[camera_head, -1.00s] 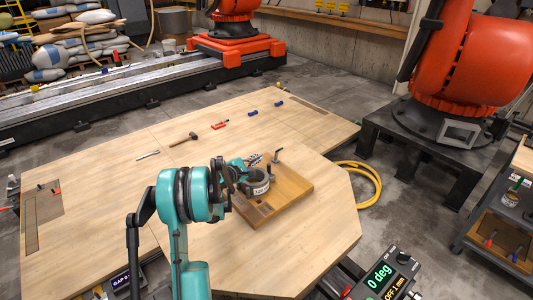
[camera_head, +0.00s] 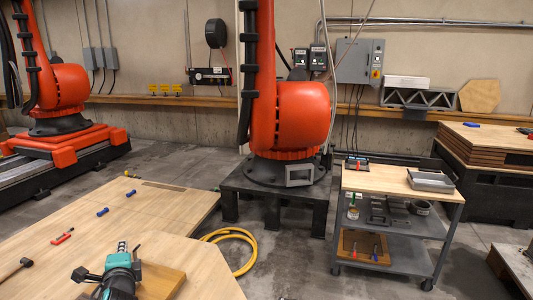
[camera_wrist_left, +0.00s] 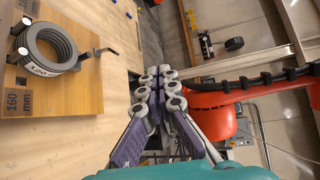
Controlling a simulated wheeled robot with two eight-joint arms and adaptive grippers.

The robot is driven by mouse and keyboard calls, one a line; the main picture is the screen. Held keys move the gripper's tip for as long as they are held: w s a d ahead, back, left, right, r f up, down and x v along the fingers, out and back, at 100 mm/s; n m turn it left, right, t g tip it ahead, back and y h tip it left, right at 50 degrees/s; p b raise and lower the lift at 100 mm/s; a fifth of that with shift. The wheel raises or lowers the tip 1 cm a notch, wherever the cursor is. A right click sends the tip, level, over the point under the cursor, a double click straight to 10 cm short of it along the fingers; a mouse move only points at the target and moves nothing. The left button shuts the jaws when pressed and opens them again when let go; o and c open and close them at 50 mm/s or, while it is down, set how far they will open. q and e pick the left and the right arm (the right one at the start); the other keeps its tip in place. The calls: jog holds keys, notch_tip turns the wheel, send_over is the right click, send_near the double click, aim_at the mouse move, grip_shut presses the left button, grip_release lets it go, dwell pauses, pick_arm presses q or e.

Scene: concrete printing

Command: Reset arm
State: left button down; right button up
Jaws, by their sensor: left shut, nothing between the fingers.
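My left gripper (camera_head: 129,247) shows at the lower left of the head view, teal and dark, above the light wood table and beside the brown wooden board (camera_head: 165,281). In the left wrist view its two jointed fingers (camera_wrist_left: 165,88) are closed together with nothing between them. That view also shows the board (camera_wrist_left: 80,92) with a dark grey ribbed ring (camera_wrist_left: 52,48) on it and a "160 mm" label. The ring is apart from the fingers. My right gripper is in neither view.
The wood table (camera_head: 60,250) holds a red clamp (camera_head: 62,236) and small blue pieces (camera_head: 103,212). A yellow hose (camera_head: 243,238) lies on the floor beyond its right edge. An orange robot arm (camera_head: 298,115) stands behind, and a grey cart (camera_head: 400,180) stands right of it.

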pick_arm(q)
jog(key=s+d+f+n+g+h, duration=0.3)
jog(key=s+d+f+n, duration=0.4)
jog(key=s+d, duration=0.3)
jog(key=s+d+f+n+g+h, duration=0.4)
jog(key=s+d+f+n, duration=0.3)
jog(key=s, duration=0.5)
jog(key=d+f, duration=0.2)
jog(key=d, duration=0.1)
jog(key=shift+d, duration=0.3)
jog(key=shift+a, duration=0.1)
